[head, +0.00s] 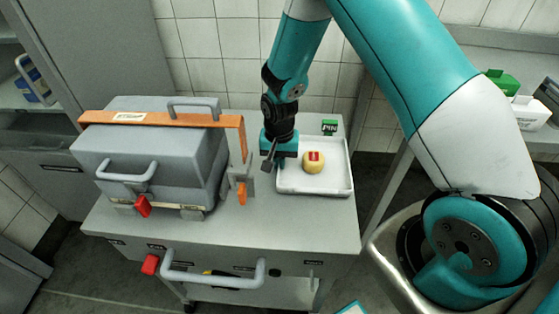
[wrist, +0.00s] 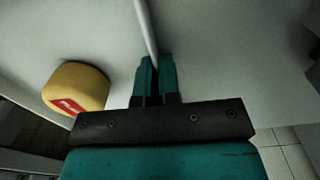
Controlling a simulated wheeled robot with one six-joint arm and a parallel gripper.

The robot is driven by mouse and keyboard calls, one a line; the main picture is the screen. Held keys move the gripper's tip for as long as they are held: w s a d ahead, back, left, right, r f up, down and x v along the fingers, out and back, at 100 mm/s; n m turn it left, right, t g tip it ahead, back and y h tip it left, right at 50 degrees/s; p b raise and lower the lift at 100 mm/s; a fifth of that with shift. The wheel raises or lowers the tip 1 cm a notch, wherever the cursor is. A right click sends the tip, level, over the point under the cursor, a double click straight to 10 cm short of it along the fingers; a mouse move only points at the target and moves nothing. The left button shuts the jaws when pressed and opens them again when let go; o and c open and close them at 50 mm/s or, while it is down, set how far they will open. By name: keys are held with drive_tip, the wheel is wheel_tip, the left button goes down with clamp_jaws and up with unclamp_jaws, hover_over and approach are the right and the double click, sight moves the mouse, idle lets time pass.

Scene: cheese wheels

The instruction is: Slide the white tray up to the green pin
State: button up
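The white tray (head: 341,190) lies on the grey worktop, with a small yellow cheese wheel (head: 313,167) bearing a red label inside it. The green pin (head: 329,127), marked "PIN", stands just behind the tray's far wall; I cannot tell whether they touch. My gripper (head: 270,163) is at the tray's left wall. In the wrist view, the fingers of my gripper (wrist: 156,75) are close together with the thin tray wall (wrist: 147,30) between them. The cheese (wrist: 77,88) lies to the left of the fingers there.
A grey machine with an orange bar (head: 150,155) fills the left of the worktop (head: 290,225). A small bracket with an orange tip (head: 241,187) stands between it and the tray. A handle (head: 215,278) runs along the cart's front. The worktop in front of the tray is clear.

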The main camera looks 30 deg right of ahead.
drive_tip(key=o, duration=0.5)
wheel_tip(320, 180, up, 8)
drive_tip(key=p, duration=0.6)
